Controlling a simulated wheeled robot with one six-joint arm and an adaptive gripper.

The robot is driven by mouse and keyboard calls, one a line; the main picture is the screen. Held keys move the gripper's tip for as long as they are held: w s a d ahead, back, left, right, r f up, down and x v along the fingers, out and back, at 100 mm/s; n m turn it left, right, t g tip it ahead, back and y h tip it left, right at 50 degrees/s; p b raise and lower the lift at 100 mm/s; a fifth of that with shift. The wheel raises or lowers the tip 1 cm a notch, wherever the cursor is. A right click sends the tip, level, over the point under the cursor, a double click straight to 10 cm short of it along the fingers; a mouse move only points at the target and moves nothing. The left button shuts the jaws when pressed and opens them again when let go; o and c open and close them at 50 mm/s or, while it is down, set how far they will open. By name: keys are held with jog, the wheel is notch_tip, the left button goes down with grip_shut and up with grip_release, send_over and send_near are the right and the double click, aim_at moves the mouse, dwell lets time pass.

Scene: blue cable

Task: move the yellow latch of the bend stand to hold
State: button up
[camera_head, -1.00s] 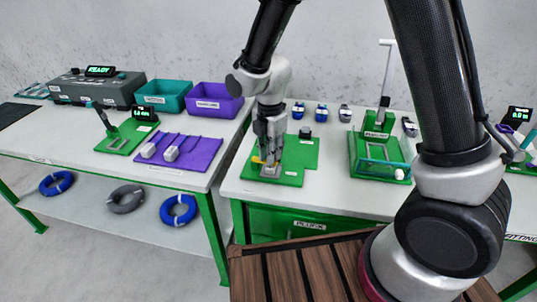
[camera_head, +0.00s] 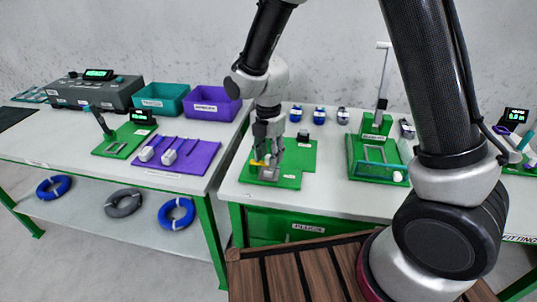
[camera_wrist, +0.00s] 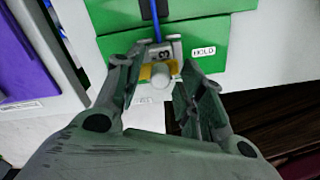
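The green bend stand (camera_head: 291,183) lies on the middle table, with my gripper (camera_head: 267,160) down over its front left part. The yellow latch (camera_head: 256,163) shows beside the fingers in the head view. In the wrist view, the yellow latch (camera_wrist: 146,72) lies across the grey block with a pale round knob (camera_wrist: 161,77) in front. My gripper (camera_wrist: 160,72) is open there, one finger on each side of the latch and knob. I cannot tell whether either finger touches them. A white HOLD label (camera_wrist: 203,51) is on the green plate, right of the latch.
A blue cable (camera_wrist: 156,18) runs up from the block in the wrist view. Another green fixture with a tall lever (camera_head: 382,85) stands to the right. Purple (camera_head: 212,104) and teal (camera_head: 160,99) bins stand on the left table. A gap separates the tables.

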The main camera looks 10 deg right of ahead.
aim_at(268, 156)
notch_tip(268, 156, up, 12)
dwell(0.6)
jog(key=s+d+r+m+t, duration=0.1)
jog(key=s+d+r+m, duration=0.3)
jog(key=d+m, duration=0.5)
jog(key=s+d+r+m+t, duration=0.2)
jog(key=s+d+r+m, duration=0.2)
jog(key=s+d+m, duration=0.4)
jog(key=s+d+r+m+t, duration=0.1)
jog(key=s+d+r+m, duration=0.4)
jog(key=s+d+m, duration=0.2)
jog(key=d+m, duration=0.2)
jog(key=shift+s+d+m, duration=0.25)
jog(key=shift+d+m, duration=0.1)
jog(key=shift+m, duration=0.05)
